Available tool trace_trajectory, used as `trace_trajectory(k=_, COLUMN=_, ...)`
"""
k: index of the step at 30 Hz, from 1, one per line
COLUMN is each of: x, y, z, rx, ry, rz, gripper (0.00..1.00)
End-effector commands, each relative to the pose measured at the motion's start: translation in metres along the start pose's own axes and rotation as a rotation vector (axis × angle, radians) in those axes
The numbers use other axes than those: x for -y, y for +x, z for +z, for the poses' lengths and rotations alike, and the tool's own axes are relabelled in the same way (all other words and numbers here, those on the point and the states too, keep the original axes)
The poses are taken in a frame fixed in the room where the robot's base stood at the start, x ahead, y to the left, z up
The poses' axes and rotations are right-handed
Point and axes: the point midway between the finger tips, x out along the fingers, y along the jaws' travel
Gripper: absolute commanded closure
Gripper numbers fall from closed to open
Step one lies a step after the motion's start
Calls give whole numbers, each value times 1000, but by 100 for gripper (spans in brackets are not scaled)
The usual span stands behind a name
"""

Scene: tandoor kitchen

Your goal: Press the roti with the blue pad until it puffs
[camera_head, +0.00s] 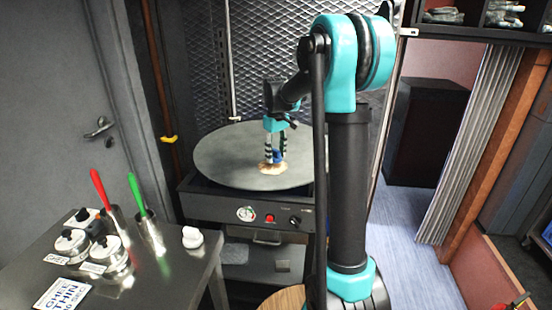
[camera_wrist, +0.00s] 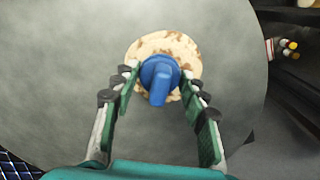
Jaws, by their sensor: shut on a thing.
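The roti (camera_wrist: 179,45) is a pale round with brown spots, lying flat on the large round griddle (camera_head: 222,152). In the head view the roti (camera_head: 267,170) is small and partly hidden under my gripper. The blue pad (camera_wrist: 160,78) is over the roti's near middle part and hides some of it. In the head view the pad (camera_head: 279,157) shows between my fingers. My gripper (camera_wrist: 160,84) is shut on the pad, pointing down at the griddle. Whether the pad touches the roti is not fully clear, but it appears on or just above it.
A steel table (camera_head: 168,272) stands at left with several lidded pots, a red-handled tool (camera_head: 101,190), a green-handled tool (camera_head: 137,194) and a white knob-like item (camera_head: 192,237). The griddle stand's front has a red button (camera_head: 270,218). Mesh stands behind the griddle.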

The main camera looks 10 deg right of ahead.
Motion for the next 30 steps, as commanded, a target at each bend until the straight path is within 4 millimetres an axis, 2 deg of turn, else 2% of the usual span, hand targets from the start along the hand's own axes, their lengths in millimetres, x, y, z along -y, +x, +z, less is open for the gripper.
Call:
trace_trajectory(k=16, x=0, y=-39, z=0, rx=0, ry=0, rz=0, gripper=80)
trace_trajectory(k=30, x=0, y=-44, z=0, rx=0, ry=0, rz=0, gripper=80)
